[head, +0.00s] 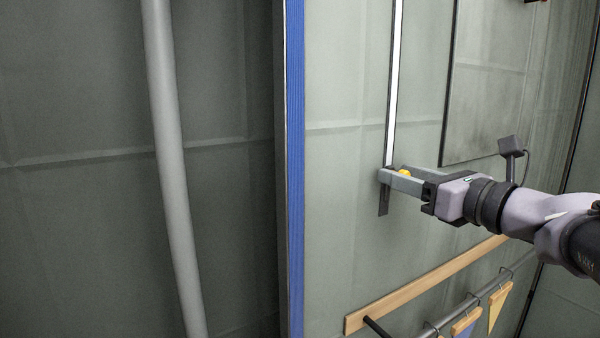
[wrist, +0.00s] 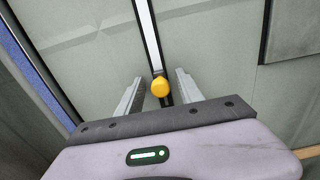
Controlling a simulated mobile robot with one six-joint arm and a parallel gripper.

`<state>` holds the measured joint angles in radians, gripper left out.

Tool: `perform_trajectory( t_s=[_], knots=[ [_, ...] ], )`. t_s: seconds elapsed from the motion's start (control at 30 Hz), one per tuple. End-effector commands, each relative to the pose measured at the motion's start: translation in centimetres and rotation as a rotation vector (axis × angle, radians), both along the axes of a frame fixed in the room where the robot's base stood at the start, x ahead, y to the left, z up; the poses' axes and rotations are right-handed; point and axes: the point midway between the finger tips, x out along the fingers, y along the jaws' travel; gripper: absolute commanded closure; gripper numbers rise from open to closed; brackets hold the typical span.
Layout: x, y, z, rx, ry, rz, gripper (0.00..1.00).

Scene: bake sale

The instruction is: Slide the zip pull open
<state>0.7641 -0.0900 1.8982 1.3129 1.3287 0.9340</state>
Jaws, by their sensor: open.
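The zip pull is a yellow knob (wrist: 160,87) at the lower end of a zip track (head: 396,75) on the grey-green tent wall. The track is a white strip with dark edges and runs up from the knob; it also shows in the wrist view (wrist: 149,32). In the head view the knob (head: 404,172) is partly hidden by my gripper. My gripper (head: 390,177) reaches in from the right at the wall. In the wrist view its two fingers (wrist: 157,90) are open, one on each side of the knob, with gaps between.
A blue strip (head: 295,170) runs up the wall edge, with a grey pole (head: 170,150) further left. A wooden rail (head: 425,287) and a rod with hanging pennants (head: 498,305) lie below my arm. A dark-edged panel (head: 495,85) is at upper right.

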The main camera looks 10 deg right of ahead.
Motion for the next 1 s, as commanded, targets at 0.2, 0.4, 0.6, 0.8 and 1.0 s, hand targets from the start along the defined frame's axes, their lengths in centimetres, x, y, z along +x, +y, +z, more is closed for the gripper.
perform_trajectory(
  t_s=[0.2, 0.4, 0.6, 0.8, 1.0],
  knots=[
    [-2.9, -1.2, 0.2, 0.000, 0.000, -0.006, 0.56],
    [-9.0, -3.5, 0.2, 0.001, 0.000, -0.010, 0.56],
    [-14.1, -5.3, 0.1, 0.002, 0.002, -0.007, 0.56],
    [-16.3, -5.9, 0.0, 0.000, 0.000, -0.002, 0.56],
    [-16.4, -5.9, 0.0, 0.000, 0.000, 0.000, 0.56]
  ],
)
